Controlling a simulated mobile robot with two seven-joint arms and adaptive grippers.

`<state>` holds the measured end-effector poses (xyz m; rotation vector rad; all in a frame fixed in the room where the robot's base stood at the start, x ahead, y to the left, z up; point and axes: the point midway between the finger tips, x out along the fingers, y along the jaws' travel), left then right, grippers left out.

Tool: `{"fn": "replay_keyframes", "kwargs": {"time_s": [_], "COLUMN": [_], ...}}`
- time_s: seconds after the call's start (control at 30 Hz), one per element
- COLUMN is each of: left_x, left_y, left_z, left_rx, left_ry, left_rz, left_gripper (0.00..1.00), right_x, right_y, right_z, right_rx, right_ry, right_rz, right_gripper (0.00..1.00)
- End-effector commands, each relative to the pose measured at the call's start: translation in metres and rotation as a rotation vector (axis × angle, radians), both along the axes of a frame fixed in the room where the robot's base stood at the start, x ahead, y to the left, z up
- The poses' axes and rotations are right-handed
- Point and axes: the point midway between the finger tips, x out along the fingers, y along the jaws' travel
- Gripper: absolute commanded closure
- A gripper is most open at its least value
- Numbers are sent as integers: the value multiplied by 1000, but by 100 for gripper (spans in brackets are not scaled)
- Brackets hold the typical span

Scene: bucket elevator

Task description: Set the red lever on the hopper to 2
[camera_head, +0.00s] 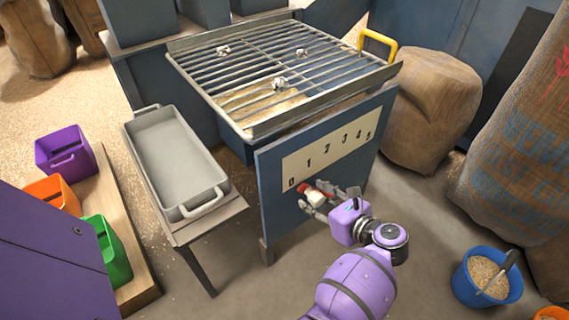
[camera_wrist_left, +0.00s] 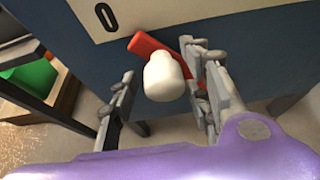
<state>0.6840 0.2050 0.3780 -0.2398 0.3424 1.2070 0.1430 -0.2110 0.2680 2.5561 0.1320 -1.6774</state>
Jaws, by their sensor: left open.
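The hopper (camera_head: 275,212) is a blue box with a pale scale plate (camera_head: 318,160) on its front, numbered 0 to 5. The red lever (camera_head: 303,188) sits below the plate, its red end closest to the 0. In the left wrist view the lever (camera_wrist_left: 145,43) shows as a red bar slanting below the 0, with a white knob (camera_wrist_left: 163,79) in front. My left gripper (camera_head: 325,202) is open, and the knob lies between its fingers (camera_wrist_left: 165,95), nearer the right one. Part of the lever is hidden behind the right finger. My right gripper is not in view.
A grate (camera_head: 240,75) with a yellow handle (camera_head: 378,43) tops the hopper. A grey tray (camera_head: 172,150) stands on a stand to the left. Purple, orange and green bins sit further left. A sack (camera_head: 430,110) and a blue bucket (camera_head: 462,285) are on the right.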

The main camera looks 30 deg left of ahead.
Motion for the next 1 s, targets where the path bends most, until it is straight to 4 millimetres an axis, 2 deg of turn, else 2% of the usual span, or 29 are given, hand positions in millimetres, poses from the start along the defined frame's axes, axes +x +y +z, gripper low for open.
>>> {"fn": "replay_keyframes", "kwargs": {"time_s": [0.17,0.5,1.0], "left_x": [2,2,3], "left_y": [-1,-1,6], "left_z": [3,2,4], "left_rx": [-2,-1,5], "left_ry": [-5,-3,17], "left_rz": [-1,-1,2], "left_gripper": [57,100,100], "right_x": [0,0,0], "right_y": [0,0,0], "right_z": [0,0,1], "right_rx": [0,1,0], "right_ry": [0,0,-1], "right_rz": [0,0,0], "right_gripper": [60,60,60]}}
